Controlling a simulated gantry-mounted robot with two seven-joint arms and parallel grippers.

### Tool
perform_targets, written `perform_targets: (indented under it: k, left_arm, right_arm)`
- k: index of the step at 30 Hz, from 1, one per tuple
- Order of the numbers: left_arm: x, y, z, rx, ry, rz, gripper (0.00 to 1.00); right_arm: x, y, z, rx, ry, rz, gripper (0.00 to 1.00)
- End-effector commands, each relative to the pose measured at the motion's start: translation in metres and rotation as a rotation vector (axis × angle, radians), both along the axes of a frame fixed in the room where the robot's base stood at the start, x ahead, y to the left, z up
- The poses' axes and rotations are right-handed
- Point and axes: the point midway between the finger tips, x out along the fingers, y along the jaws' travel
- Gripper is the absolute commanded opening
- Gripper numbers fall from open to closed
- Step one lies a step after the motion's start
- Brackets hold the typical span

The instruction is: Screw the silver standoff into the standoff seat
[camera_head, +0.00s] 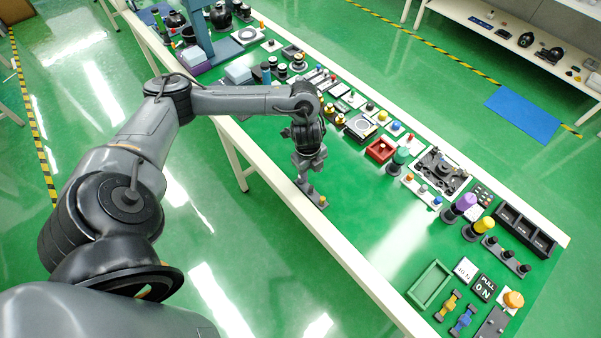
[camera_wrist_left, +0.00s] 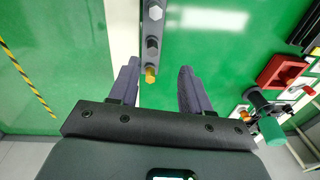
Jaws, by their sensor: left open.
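A dark grey bar (camera_head: 311,192) lies on the green table near its front edge, below my left gripper (camera_head: 303,178). In the left wrist view the bar (camera_wrist_left: 152,28) carries a row of hexagonal pieces. One is light silver-grey (camera_wrist_left: 155,13) and looks like the silver standoff. A darker one (camera_wrist_left: 152,44) is in the middle, and a gold one (camera_wrist_left: 150,76) is at the near end, also visible in the head view (camera_head: 322,202). My left gripper (camera_wrist_left: 159,65) is open and empty, its fingers apart on either side of the gold end. I cannot tell which part is the standoff seat.
A red tray (camera_head: 381,150) and a green cylinder (camera_head: 399,160) stand to the right of the gripper. Many parts line the table's back edge. A green tray (camera_head: 429,285) sits at the front right. The table's middle is clear.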

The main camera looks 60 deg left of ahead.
Motion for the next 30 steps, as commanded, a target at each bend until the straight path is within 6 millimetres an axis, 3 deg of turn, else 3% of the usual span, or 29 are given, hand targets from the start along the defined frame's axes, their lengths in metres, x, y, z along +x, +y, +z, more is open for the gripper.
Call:
perform_targets:
  k: [1,3,6,11,25,30]
  left_arm:
    - [-0.004,0.018,0.013,0.015,0.026,0.026,0.48]
    - [-0.011,0.033,0.019,0.024,0.059,0.051,0.48]
    - [-0.017,0.044,0.017,0.03,0.085,0.072,0.48]
    - [-0.019,0.046,-0.006,0.029,0.095,0.079,0.48]
    - [-0.017,0.046,-0.036,0.03,0.09,0.076,0.48]
    - [-0.015,0.045,-0.055,0.031,0.091,0.077,0.48]
  right_arm:
    - [0.0,0.0,0.005,-0.001,0.0,0.0,0.31]
    - [0.0,-0.001,0.005,-0.002,0.0,0.0,0.31]
    - [0.0,-0.001,0.001,-0.004,-0.001,0.002,0.31]
    - [0.0,-0.002,-0.014,-0.006,-0.001,0.003,0.31]
    - [0.0,-0.002,-0.018,-0.006,-0.001,0.002,0.31]
    - [0.0,-0.002,-0.022,-0.006,-0.001,0.002,0.31]
